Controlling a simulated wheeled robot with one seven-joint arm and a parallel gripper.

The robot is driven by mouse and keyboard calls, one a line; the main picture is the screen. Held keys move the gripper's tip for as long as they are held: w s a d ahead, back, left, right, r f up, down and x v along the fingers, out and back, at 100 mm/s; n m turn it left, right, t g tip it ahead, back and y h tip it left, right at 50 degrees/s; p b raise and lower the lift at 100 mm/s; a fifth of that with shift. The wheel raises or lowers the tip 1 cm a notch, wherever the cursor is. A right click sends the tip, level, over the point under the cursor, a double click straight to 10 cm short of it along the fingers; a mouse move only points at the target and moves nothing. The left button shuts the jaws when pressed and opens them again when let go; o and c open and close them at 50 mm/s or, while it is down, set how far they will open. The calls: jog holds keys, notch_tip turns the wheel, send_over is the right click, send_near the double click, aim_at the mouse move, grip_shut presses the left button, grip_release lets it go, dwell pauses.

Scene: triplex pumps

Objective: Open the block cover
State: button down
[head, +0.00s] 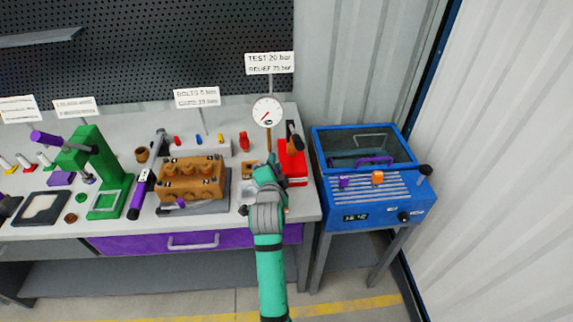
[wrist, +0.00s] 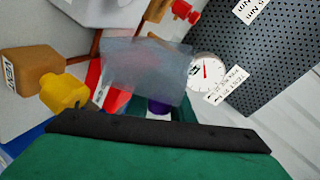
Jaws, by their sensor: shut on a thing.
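My gripper (head: 266,174) is at the right end of the bench, beside the red hand-pump unit (head: 292,166). In the wrist view its fingers (wrist: 158,108) are shut on a small purple handle. A translucent grey panel (wrist: 150,68), which looks like the block cover, spans the view just beyond the handle and seems joined to it. I cannot tell whether the panel touches anything below. The arm hides the panel in the head view. A brown labelled block (wrist: 28,70) and a yellow part (wrist: 65,92) are left of the panel in the wrist view.
A pressure gauge (head: 267,111) stands close behind my gripper. A large brown pump block (head: 190,180) sits on a grey plate to the left, with a green press (head: 95,165) beyond. A blue machine (head: 365,175) with a clear lid stands to the right.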

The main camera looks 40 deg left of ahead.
dwell(0.4)
jog(key=c, duration=1.5)
grip_release()
jog(key=shift+c, duration=0.2)
jog(key=v, duration=1)
jog(key=shift+s+d, duration=0.25)
jog(key=shift+r, duration=0.1)
